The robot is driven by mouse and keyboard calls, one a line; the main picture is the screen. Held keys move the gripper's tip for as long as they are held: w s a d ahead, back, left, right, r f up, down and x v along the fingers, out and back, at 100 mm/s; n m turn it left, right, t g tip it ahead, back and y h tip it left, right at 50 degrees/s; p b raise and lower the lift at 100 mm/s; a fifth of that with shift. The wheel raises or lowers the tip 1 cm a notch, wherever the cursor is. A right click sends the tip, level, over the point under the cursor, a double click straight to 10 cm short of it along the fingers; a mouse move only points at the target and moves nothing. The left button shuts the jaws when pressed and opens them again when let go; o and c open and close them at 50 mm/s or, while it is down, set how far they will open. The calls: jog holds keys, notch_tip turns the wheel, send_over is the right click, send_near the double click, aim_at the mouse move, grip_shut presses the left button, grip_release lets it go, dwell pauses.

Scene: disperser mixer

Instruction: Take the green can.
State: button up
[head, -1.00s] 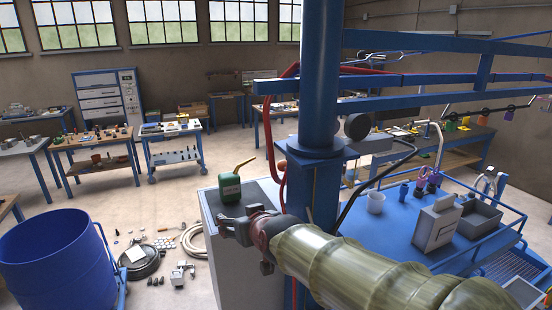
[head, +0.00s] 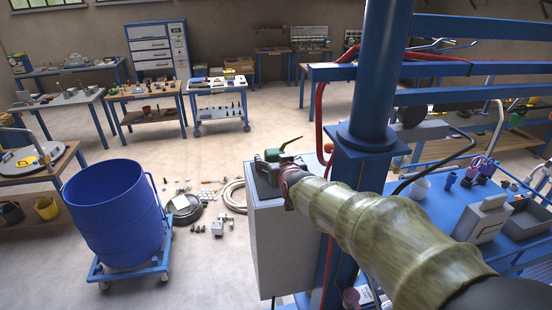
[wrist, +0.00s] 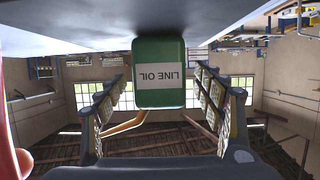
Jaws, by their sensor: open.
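The green can (head: 272,155) stands on top of the grey cabinet (head: 275,240), with its curved spout pointing right. My gripper (head: 266,165) is in front of it and hides most of its body in the head view. In the wrist view, which is upside down, the can (wrist: 160,72) carries a white label reading LINE OIL. My gripper (wrist: 160,92) is open there, with one finger on each side of the can and visible gaps between. The can's brownish spout (wrist: 123,127) shows beside the left finger.
A blue column (head: 372,100) rises close to the right of the cabinet, with a red hose (head: 320,110) beside it. The blue platform (head: 430,210) at right holds a white cup and several other items.

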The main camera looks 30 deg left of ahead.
jog(key=shift+x, duration=0.75)
jog(key=shift+s, duration=0.1)
jog(key=c, duration=1.4)
